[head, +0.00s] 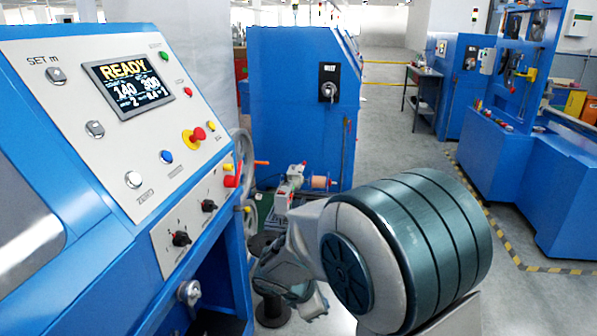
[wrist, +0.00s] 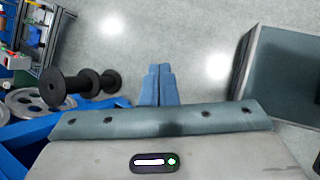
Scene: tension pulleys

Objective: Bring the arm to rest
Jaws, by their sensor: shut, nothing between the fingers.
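My gripper shows in the wrist view, where its two blue fingers (wrist: 158,80) are together with nothing between them. They point out over bare grey floor. In the head view my arm is folded in front of me at the lower right, to the right of the blue machine. The fingers cannot be made out there.
A blue machine with a control panel (head: 100,130) reading READY stands close on the left. A black spool (head: 268,285) stands between it and my arm; a black spool (wrist: 85,85) shows in the wrist view. A blue cabinet (head: 290,100) stands behind. The aisle (head: 400,130) is clear.

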